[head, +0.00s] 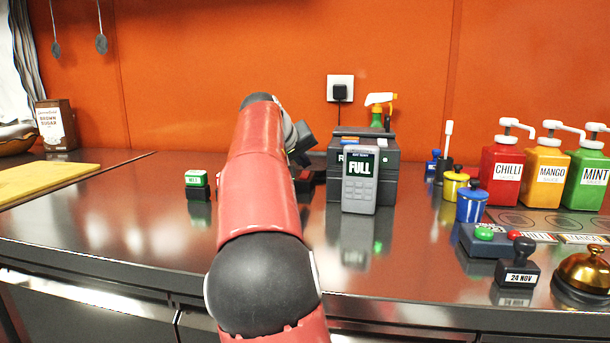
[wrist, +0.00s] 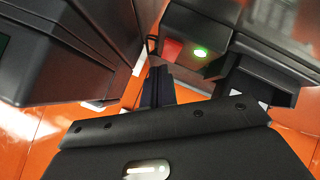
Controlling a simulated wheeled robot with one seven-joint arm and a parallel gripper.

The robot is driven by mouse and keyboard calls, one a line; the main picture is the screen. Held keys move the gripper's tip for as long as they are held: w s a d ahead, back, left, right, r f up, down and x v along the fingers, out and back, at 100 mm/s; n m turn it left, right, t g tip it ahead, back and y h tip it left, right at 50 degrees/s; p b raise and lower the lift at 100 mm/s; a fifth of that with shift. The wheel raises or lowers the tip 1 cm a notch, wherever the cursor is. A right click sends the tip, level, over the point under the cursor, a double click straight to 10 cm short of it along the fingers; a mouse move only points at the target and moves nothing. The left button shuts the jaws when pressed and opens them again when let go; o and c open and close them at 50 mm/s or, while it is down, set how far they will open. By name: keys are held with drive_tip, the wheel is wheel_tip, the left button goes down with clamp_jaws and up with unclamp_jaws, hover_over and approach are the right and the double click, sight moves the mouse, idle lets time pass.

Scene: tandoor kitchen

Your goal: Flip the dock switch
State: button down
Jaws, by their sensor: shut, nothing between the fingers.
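A dark box-shaped dock (head: 388,185) stands on the counter by the wall. A grey handheld terminal (head: 358,194) reading "FULL" leans upright at its front. In the wrist view, a dark housing (wrist: 246,56) carries a red patch (wrist: 172,50) and a lit green spot (wrist: 200,52); I cannot tell which part is the switch. My gripper (wrist: 158,88) is shut and empty, its fingertips just below the red patch; contact is unclear. In the head view my arm largely hides the gripper, left of the dock, and a small dark-and-red object (head: 306,180) there is partly covered.
A green-topped stamp (head: 197,180) stands left of my arm. A wall socket (head: 340,88) with a black plug and a spray bottle (head: 379,108) are behind the dock. Sauce pumps, several small jars, a date stamp (head: 517,262) and a brass bell (head: 585,272) crowd the right.

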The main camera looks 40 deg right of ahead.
sight(302, 177)
drive_tip(key=shift+f, duration=0.15)
idle(0.6)
drive_tip(key=shift+f, duration=0.25)
drive_tip(key=shift+d+f+b, duration=0.1)
drive_tip(key=shift+f+b, duration=0.3)
drive_tip(key=shift+b, duration=0.05)
idle(0.7)
drive_tip(key=shift+r+p, duration=0.7)
drive_tip(key=shift+r, duration=0.1)
drive_tip(key=r+p, duration=0.2)
drive_tip(key=shift+s+a+r, duration=0.1)
drive_tip(key=shift+a+r, duration=0.1)
drive_tip(key=shift+r, duration=0.15)
drive_tip(key=shift+s+a+r, duration=0.1)
drive_tip(key=shift+r, duration=1)
